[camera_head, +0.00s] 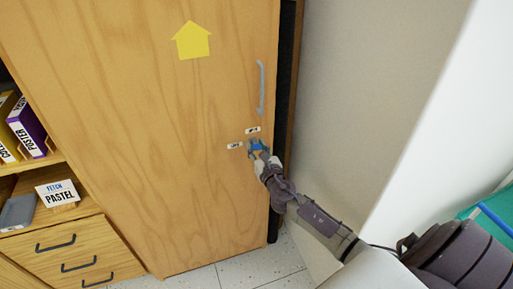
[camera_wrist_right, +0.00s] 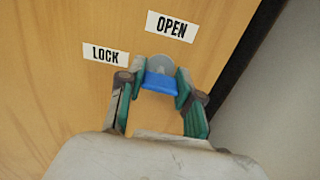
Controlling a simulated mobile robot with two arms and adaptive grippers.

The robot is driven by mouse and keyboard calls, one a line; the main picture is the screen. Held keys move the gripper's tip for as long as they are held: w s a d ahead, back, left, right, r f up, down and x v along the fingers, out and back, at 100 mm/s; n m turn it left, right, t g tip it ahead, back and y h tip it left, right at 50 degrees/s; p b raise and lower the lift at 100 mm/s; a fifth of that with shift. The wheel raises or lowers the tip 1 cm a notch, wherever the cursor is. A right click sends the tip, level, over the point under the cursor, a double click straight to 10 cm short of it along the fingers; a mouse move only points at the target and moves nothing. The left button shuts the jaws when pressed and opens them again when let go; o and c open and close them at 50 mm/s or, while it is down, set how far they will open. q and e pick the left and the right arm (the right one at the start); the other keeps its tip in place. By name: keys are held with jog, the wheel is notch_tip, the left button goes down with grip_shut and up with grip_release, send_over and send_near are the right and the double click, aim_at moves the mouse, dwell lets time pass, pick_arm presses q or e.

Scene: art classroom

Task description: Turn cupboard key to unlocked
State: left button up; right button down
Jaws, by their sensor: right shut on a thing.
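The wooden cupboard door (camera_head: 160,120) is closed and fills the middle of the head view. A blue key (camera_wrist_right: 160,81) sits in a round grey lock (camera_wrist_right: 159,63) on the door. An OPEN label (camera_wrist_right: 171,27) is above the lock and a LOCK label (camera_wrist_right: 105,54) is to its left. My right gripper (camera_head: 261,153) is at the lock, its fingers (camera_wrist_right: 156,84) shut on either side of the blue key. The key's wide head lies across between the fingertips, roughly level in the wrist view. My left gripper is not in view.
A grey door handle (camera_head: 261,88) is above the lock. A yellow arrow (camera_head: 192,41) is on the door. Shelves with boxes and drawers (camera_head: 70,255) stand at the left. A pale wall (camera_head: 365,100) is close on the right.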

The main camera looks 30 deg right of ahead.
jog(key=m+b, duration=0.1)
jog(key=m, duration=0.3)
jog(key=shift+f, duration=0.1)
jog(key=m+b, duration=0.1)
jog(key=m, duration=0.3)
jog(key=shift+m, duration=0.4)
jog(key=m+b, duration=0.1)
jog(key=m, duration=0.3)
jog(key=shift+m, duration=2.5)
jog(key=c, duration=0.8)
grip_release()
jog(key=shift+o, duration=0.2)
